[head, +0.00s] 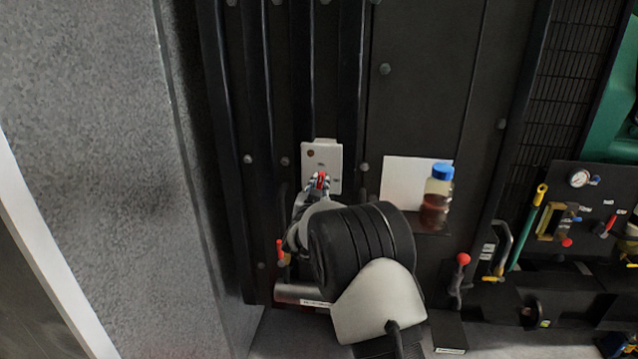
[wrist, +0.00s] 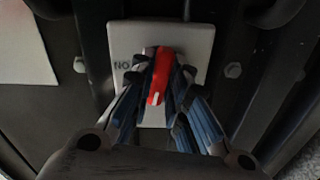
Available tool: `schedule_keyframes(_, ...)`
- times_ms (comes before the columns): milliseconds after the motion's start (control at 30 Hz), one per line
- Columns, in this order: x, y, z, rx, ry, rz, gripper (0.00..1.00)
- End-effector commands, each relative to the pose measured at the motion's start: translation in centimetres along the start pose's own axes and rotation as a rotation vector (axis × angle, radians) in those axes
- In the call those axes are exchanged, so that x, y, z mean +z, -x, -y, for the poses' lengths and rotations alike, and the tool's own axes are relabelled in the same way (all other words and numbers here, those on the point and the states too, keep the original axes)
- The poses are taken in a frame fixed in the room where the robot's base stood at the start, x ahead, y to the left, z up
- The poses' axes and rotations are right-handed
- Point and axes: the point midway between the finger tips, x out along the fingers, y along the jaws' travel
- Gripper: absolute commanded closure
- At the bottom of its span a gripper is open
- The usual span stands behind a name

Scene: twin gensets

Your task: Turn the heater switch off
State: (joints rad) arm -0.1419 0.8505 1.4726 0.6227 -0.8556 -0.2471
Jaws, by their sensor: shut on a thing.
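The heater switch is a red knob (wrist: 158,77) with a white mark on a pale switch plate (wrist: 190,45). In the head view the plate (head: 333,160) is fixed to the black panel, with a dark reddish round spot near its top left, and the red knob (head: 321,181) shows at its lower part. My gripper (wrist: 160,85) is at the plate, its two fingers closed on either side of the red knob. In the head view my gripper (head: 319,184) reaches up to the plate from below. The fingers hide part of the plate's lettering; "NO" shows at its left.
Right of my arm, a blue-capped bottle (head: 437,198) of dark liquid stands before a white sheet (head: 401,183). A red-knobbed lever (head: 462,262) is lower right. A panel with a gauge (head: 579,178) is far right. A grey speckled wall (head: 110,150) fills the left.

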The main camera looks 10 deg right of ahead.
Motion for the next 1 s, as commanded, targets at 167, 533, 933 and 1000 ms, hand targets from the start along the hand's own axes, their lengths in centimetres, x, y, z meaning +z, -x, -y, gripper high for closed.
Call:
schedule_keyframes(167,-0.17,-0.01,0.02,0.000,0.102,-0.001,1.00)
schedule_keyframes(533,-0.09,-0.02,0.01,0.000,0.202,-0.001,1.00)
schedule_keyframes(933,-0.07,-0.02,0.01,0.000,0.210,-0.002,1.00)
schedule_keyframes(1000,-0.07,-0.02,0.01,0.000,0.210,-0.002,0.82)
